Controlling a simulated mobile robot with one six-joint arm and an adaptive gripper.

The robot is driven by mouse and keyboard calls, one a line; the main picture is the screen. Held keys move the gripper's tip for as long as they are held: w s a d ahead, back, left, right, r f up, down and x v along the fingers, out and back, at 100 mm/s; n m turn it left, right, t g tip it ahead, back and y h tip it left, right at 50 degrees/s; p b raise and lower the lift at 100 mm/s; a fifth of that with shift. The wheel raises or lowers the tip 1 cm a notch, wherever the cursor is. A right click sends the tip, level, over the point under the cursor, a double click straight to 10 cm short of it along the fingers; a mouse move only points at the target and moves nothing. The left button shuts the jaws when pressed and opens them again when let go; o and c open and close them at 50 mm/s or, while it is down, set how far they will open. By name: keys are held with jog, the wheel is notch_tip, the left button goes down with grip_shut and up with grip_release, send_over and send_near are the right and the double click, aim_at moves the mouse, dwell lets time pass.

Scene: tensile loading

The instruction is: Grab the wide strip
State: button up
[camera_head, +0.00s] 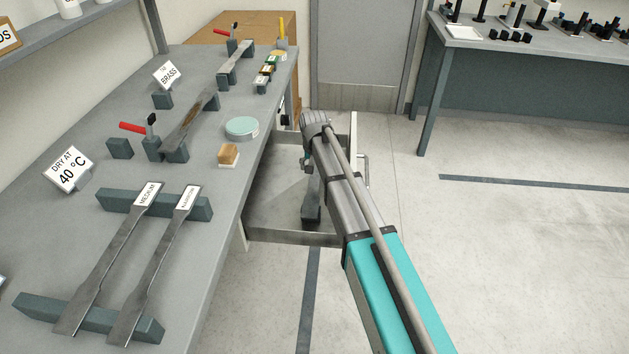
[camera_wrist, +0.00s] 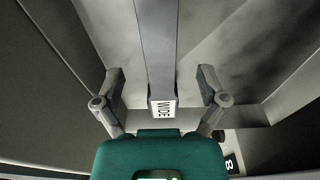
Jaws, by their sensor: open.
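The wide strip (camera_wrist: 156,45) is a flat grey metal bar with a white label reading WIDE at its near end. In the wrist view it runs up the middle of the picture, between my gripper's two fingers. My gripper (camera_wrist: 158,76) is open, with a visible gap between the strip and each finger. In the head view my arm reaches over an open drawer (camera_head: 292,238) beside the table, and my gripper is mostly hidden there. I cannot make out the strip clearly in that view.
Strips labelled MEDIUM (camera_head: 104,262) and NARROW (camera_head: 157,268) lie across two dark supports on the grey table (camera_head: 225,200). Another strip (camera_head: 190,122) rests farther back near a red-handled clamp (camera_head: 133,127). The drawer walls surround my gripper; the floor (camera_head: 480,260) at right is clear.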

aim_at(315, 176)
jog(key=shift+w+f+b, duration=0.15)
jog(key=shift+f+b, duration=0.45)
jog(key=shift+f, duration=0.15)
jog(key=shift+w+f+b, duration=0.1)
jog(key=shift+f+b, duration=0.5)
jog(key=shift+f, duration=0.15)
grip_shut()
